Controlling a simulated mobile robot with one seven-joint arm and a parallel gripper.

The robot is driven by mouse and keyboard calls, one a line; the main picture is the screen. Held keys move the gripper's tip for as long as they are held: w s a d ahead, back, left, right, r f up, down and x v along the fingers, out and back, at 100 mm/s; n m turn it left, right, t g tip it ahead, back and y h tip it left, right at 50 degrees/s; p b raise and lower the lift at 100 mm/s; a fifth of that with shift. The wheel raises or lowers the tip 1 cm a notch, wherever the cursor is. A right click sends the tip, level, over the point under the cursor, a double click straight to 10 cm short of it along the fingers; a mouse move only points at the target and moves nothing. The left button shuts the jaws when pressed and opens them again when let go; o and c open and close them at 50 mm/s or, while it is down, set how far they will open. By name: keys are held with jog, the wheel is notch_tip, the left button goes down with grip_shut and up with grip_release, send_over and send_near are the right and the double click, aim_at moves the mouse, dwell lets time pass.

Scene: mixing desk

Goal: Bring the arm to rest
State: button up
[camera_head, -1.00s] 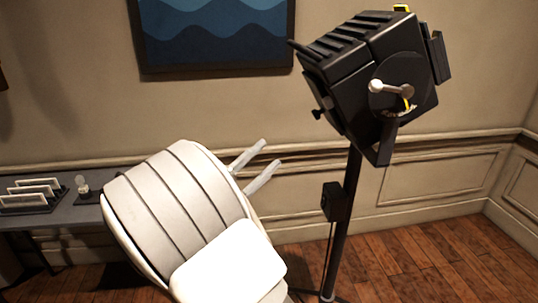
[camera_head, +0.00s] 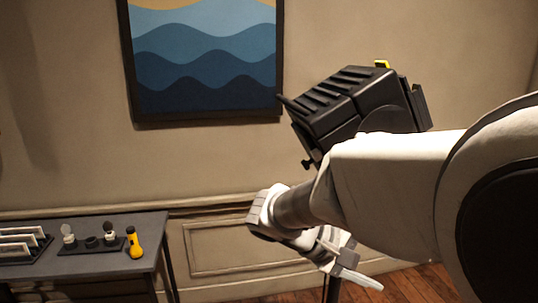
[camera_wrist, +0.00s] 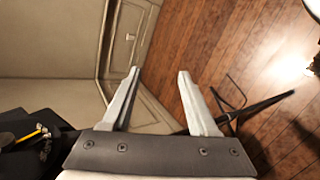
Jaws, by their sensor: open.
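My gripper (camera_head: 362,268) is in the lower right middle of the head view, in front of the lamp stand, with its pale fingers pointing down to the right. My white arm reaches in from the right edge and hides part of the lamp. In the wrist view my gripper (camera_wrist: 158,74) shows two fingers spread apart with nothing between them. Behind them are the wall panelling and the wooden floor (camera_wrist: 205,45).
A black stage lamp (camera_head: 345,105) stands behind my arm; its stand is mostly hidden. One stand leg (camera_wrist: 262,104) crosses the floor beyond my fingers. A grey desk (camera_head: 95,262) at left bears a yellow flashlight (camera_head: 134,243) and small items. A wave picture (camera_head: 205,60) hangs above.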

jog(key=s+a+r+m+t+y+p, duration=0.1)
jog(key=s+a+m+t+y, duration=0.3)
jog(key=s+y, duration=0.7)
jog(key=shift+s+a+r+t, duration=0.25)
jog(key=shift+a+r+t, duration=0.1)
jog(key=shift+a, duration=0.2)
dwell(0.4)
